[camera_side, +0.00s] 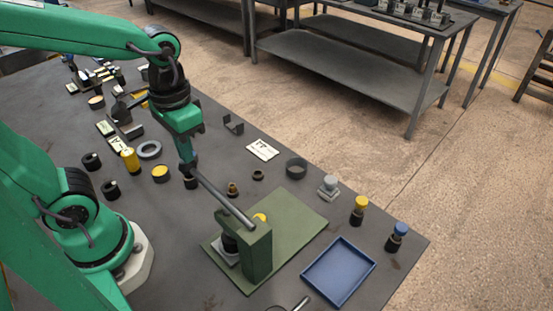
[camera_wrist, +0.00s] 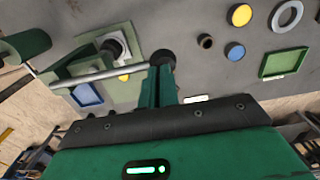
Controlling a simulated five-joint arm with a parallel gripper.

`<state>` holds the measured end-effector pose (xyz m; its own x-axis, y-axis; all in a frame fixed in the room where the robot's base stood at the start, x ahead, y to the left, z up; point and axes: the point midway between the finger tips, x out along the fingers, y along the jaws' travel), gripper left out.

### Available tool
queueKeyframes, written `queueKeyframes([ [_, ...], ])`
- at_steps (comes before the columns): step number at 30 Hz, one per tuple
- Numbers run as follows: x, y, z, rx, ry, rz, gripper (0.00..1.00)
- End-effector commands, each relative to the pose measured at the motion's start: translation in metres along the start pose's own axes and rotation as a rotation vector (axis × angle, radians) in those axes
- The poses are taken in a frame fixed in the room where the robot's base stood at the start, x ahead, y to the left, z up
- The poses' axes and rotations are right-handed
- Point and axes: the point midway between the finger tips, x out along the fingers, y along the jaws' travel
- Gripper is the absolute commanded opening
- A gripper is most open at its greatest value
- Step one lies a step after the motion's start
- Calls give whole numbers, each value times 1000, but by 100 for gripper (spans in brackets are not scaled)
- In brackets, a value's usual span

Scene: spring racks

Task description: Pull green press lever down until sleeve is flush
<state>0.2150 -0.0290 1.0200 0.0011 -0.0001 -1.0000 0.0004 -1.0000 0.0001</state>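The green press (camera_side: 258,252) stands on a green base plate (camera_side: 300,222); it also shows in the wrist view (camera_wrist: 75,66). Its grey lever (camera_side: 225,203) slants from the press top toward my gripper (camera_side: 188,165). In the wrist view the lever (camera_wrist: 105,74) ends beside a dark round tip (camera_wrist: 162,57) at my gripper's fingers. The fingers are at the lever's free end; their grip on it is unclear. A dark cylinder (camera_side: 230,243) sits on a light block beside the press, partly hidden. A yellow piece (camera_side: 260,217) shows behind the press top. I cannot tell which part is the sleeve.
A blue tray (camera_side: 306,272) lies right of the base plate. Yellow-capped (camera_side: 360,204) and blue-capped (camera_side: 400,230) pieces stand near the table's right edge.

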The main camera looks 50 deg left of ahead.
Motion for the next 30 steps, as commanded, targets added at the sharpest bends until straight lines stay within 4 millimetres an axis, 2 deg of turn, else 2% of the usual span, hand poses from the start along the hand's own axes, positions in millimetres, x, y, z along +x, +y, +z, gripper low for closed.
queueKeyframes([
  [30, 23, 0, 1, 1, -5, -1, 0],
])
